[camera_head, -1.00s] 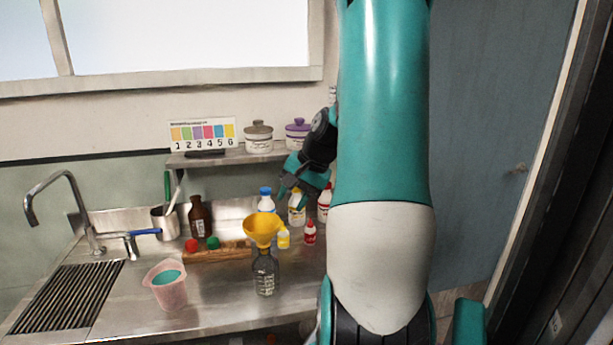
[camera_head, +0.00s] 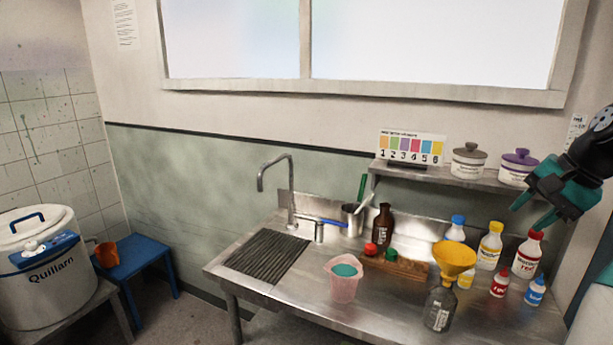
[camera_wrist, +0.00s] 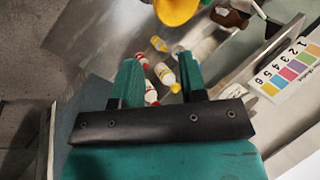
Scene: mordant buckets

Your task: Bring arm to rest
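My gripper (camera_head: 533,212) is at the right edge of the head view, with its teal fingers pointing down and left. It is held in the air above the right end of the steel counter (camera_head: 290,300), over the red-labelled bottle (camera_head: 526,252). In the wrist view my gripper (camera_wrist: 160,78) shows two teal fingers spread apart with nothing between the tips that touches them. Bottles appear beyond and between the fingers there. Most of my arm is out of the head view.
A yellow funnel (camera_head: 454,258) sits in a clear bottle (camera_head: 439,308). A pink cup (camera_head: 345,282), a brown bottle (camera_head: 383,228) and several small bottles stand on the counter. A shelf (camera_head: 430,174) holds two lidded jars. A white Quillarn drum (camera_head: 45,275) and blue stool (camera_head: 140,258) are left.

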